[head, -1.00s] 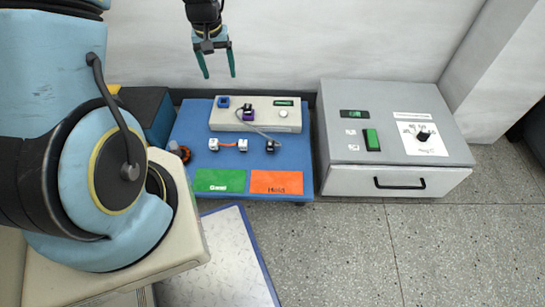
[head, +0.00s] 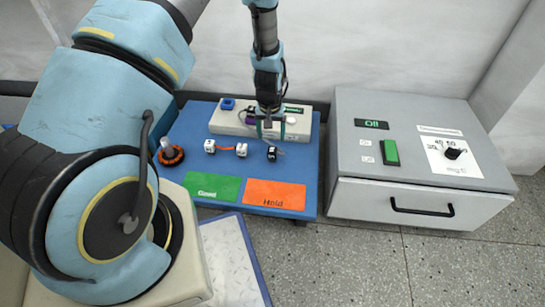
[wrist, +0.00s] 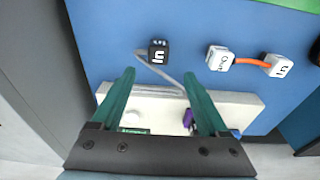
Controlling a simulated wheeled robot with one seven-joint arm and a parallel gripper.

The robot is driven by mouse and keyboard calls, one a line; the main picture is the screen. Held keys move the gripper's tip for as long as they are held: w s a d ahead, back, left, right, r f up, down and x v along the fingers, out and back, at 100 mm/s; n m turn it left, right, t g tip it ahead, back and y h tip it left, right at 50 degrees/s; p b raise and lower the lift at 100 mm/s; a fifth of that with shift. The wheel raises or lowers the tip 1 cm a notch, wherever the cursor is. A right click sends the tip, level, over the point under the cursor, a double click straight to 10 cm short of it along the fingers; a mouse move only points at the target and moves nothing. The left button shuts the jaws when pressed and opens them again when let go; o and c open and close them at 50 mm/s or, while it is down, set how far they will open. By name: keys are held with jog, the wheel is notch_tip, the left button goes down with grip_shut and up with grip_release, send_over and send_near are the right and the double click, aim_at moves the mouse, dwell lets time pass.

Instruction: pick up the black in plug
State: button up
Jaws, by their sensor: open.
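The black in plug (head: 272,153) lies on the blue table (head: 312,150), in front of the beige tester box. In the wrist view it is the small black cube marked "In" (wrist: 158,52), with a grey cable running from it toward the box. My gripper (head: 268,134) is open and empty, with its green fingers pointing down over the front of the box. In the wrist view my gripper (wrist: 160,74) has its fingertips on either side of the plug's line, short of it. The plug is outside the fingers.
A white Out plug (wrist: 221,58) and white In plug (wrist: 279,66), joined by an orange cable, lie beside the black plug. The beige box (wrist: 245,103) carries a purple plug (wrist: 188,118). Green (head: 213,187) and orange (head: 275,194) mats lie in front; a grey cabinet (head: 410,160) stands right.

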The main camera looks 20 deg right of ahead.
aim_at(272, 149)
notch_tip(272, 149, down, 3)
jog(key=shift+w+d+f+b, duration=0.1)
jog(key=shift+w+f+b, duration=0.1)
jog(key=shift+b, duration=0.2)
jog(key=f+b, duration=0.1)
jog(key=f, duration=0.1)
jog(key=f+b, duration=0.1)
jog(key=f, duration=0.1)
jog(key=shift+s+d+f, duration=0.1)
jog(key=shift+s, duration=0.1)
jog(key=shift+w+f+b, duration=0.1)
jog(key=shift+f+b, duration=0.2)
jog(key=shift+f, duration=0.15)
jog(key=shift+r, duration=0.1)
grip_shut()
